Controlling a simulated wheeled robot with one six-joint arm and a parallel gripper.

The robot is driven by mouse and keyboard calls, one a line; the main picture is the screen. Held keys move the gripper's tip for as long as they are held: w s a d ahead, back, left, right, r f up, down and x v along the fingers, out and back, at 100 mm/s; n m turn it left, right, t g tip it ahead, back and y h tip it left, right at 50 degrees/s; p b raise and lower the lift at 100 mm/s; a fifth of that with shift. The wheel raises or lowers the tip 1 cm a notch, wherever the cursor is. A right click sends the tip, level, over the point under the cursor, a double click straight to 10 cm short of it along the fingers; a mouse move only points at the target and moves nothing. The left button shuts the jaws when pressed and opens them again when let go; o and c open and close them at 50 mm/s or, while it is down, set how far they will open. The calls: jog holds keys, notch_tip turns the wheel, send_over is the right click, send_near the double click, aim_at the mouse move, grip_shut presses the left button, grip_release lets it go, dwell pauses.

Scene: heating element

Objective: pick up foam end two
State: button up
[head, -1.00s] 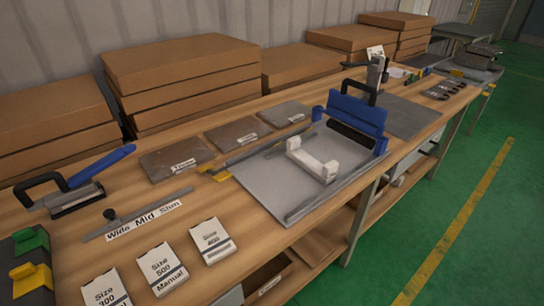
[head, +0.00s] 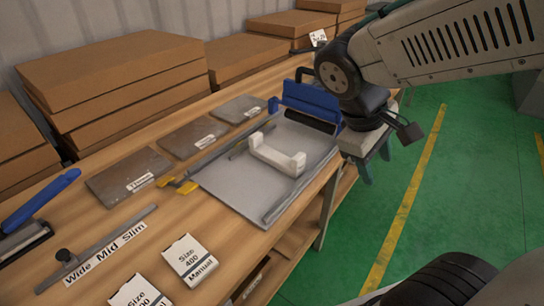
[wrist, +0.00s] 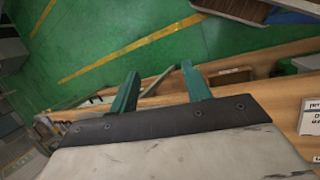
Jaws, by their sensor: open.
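A white U-shaped piece (head: 275,156), which looks like a foam end, lies on the grey plate (head: 232,184) on the workbench. I cannot read any mark that tells whether it is number two. My gripper (head: 376,168) hangs at the right of the head view, beyond the bench's front edge and apart from the white piece. Its two green fingers also show in the wrist view (wrist: 160,84), spread apart with nothing between them. The white piece is not recognisable in the wrist view.
A blue clamp-like fixture (head: 310,100) stands at the plate's far end. Metal rails flank the plate, with a yellow-ended one (head: 182,184) at left. Flat dark plates (head: 130,173), white size boxes (head: 190,260) and stacked cardboard boxes (head: 115,80) occupy the bench. Green floor is clear at right.

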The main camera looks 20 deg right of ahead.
jog(key=w+a+f+n+t+h, duration=0.1)
jog(key=w+f+n+h, duration=0.2)
jog(key=w+n, duration=0.25)
jog(key=w+f+n+t+h, duration=0.1)
jog(key=w+f+n+h, duration=0.25)
jog(key=w, duration=0.25)
jog(key=n+t, duration=0.6)
jog(key=n, duration=0.5)
send_near(293, 162)
jog(key=x, duration=0.5)
jog(key=shift+s+d, duration=0.2)
jog(key=shift+s, duration=0.15)
jog(key=shift+w+f, duration=0.2)
jog(key=shift+f, duration=0.05)
jog(key=x, duration=0.7)
jog(key=shift+w+d+r, duration=0.1)
jog(key=shift+w, duration=0.15)
grip_shut()
